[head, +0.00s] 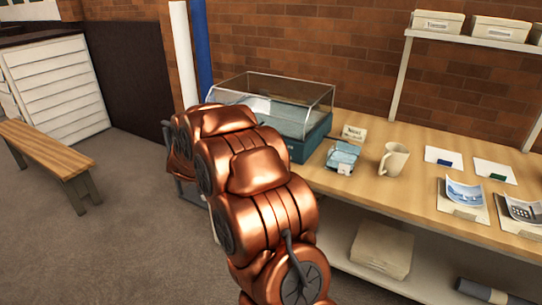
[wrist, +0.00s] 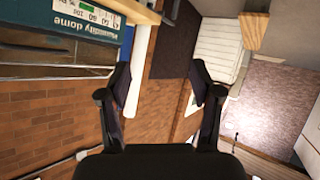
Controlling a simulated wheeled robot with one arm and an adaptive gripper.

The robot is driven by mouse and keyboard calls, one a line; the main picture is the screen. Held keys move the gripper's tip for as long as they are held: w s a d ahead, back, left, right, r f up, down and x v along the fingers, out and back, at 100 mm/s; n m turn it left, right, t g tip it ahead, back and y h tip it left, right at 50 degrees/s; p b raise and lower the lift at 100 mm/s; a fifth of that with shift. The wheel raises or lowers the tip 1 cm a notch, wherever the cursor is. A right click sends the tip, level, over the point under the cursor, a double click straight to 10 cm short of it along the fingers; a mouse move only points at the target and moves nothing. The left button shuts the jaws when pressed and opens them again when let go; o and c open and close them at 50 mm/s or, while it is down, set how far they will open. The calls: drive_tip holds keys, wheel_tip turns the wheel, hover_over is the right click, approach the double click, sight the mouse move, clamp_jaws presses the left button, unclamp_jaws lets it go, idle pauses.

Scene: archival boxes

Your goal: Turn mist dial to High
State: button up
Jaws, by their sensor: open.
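The humidity dome (head: 280,97) has a clear cover over a teal base (head: 307,146) at the back left of the workbench. I cannot make out the mist dial in either view. My gripper (wrist: 161,78) is open with nothing between its fingers. The panel lies up and to the left of the fingers, apart from them. In the head view my copper arm hides the gripper and part of the dome's left side.
White and blue posts stand behind the dome. A low bench (head: 45,146) is at left, with open floor between.

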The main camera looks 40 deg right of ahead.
drive_tip(key=shift+s+d+f+m+g+h+b, duration=0.15)
drive_tip(key=shift+s+d+f+m+g+h, duration=1.2)
drive_tip(key=shift+d, duration=4.15)
drive_tip(key=shift+s+d+f+n+g+h+b, duration=0.2)
drive_tip(key=shift+d+f+g+h, duration=0.45)
drive_tip(key=shift+d+f+h, duration=3.2)
drive_tip(key=shift+s+d+r+m+g+h+b, duration=0.15)
drive_tip(key=shift+s+d+r+m+g+h, duration=0.6)
drive_tip(key=shift+d, duration=6.4)
drive_tip(key=shift+s+f+g, duration=0.15)
drive_tip(key=shift+g, duration=0.1)
drive_tip(key=shift+c, duration=0.2)
drive_tip(key=c, duration=1.1)
